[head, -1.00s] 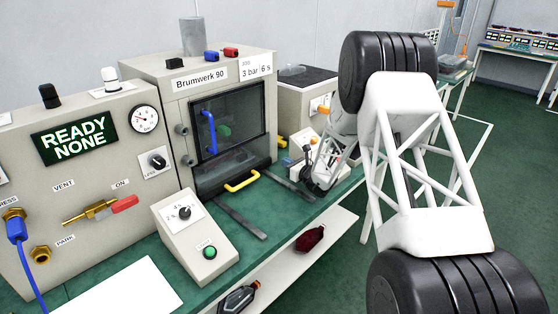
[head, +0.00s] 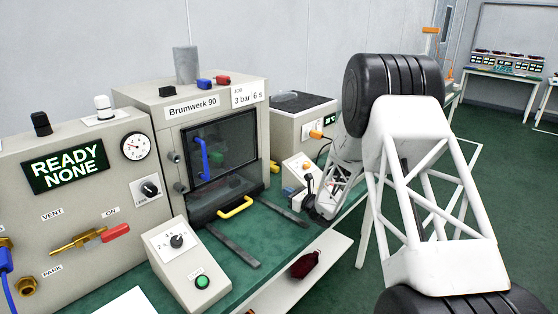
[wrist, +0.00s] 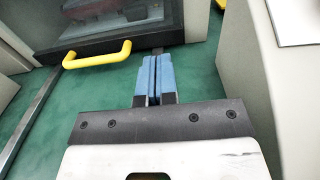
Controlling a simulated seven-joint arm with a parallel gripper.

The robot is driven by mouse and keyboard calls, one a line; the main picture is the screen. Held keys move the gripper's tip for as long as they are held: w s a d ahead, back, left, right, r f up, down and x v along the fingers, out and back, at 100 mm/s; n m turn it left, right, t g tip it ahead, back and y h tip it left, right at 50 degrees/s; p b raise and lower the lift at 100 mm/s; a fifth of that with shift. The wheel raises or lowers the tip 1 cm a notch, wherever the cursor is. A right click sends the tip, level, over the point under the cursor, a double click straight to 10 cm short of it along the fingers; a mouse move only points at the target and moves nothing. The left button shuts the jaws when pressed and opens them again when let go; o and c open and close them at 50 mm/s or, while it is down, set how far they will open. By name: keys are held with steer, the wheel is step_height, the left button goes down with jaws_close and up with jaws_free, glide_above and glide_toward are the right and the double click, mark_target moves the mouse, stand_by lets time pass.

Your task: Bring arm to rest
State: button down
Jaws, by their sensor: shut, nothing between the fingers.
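My gripper (wrist: 151,78) shows in the wrist view with its two blue fingers pressed together and nothing between them. It is over the green bench (wrist: 100,90), to the right of the yellow door handle (wrist: 97,55) and apart from it. In the head view my white arm reaches down to the bench from the right. The gripper end there is small and dark beside the small control box, and its fingertips are hard to make out.
The Brumwerk 90 chamber (head: 225,112) has its dark window door down, with the yellow handle at the bottom. A panel (head: 66,167) reads READY NONE. A sloped box (head: 188,262) with a green button stands in front. A dark red bottle (head: 307,264) lies on the lower shelf.

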steer(key=s+a+r+n+g+h, duration=0.15)
steer(key=s+r+n+g, duration=0.45)
steer(key=s+r, duration=0.6)
steer(key=s+a+r+n+g, duration=0.2)
steer(key=s+r+n+g, duration=0.2)
steer(key=s+r+n, duration=0.85)
steer(key=s+d+n+h, duration=0.2)
steer(key=s+d+h, duration=0.2)
steer(key=s, duration=0.8)
steer(key=s+d+n+h, duration=0.3)
steer(key=s+d, duration=0.2)
steer(key=s, duration=0.7)
steer(key=s+d+n+h, duration=0.3)
steer(key=s+d+h, duration=0.1)
steer(key=s, duration=0.9)
steer(key=shift+d+h, duration=0.35)
steer(key=shift+d, duration=0.4)
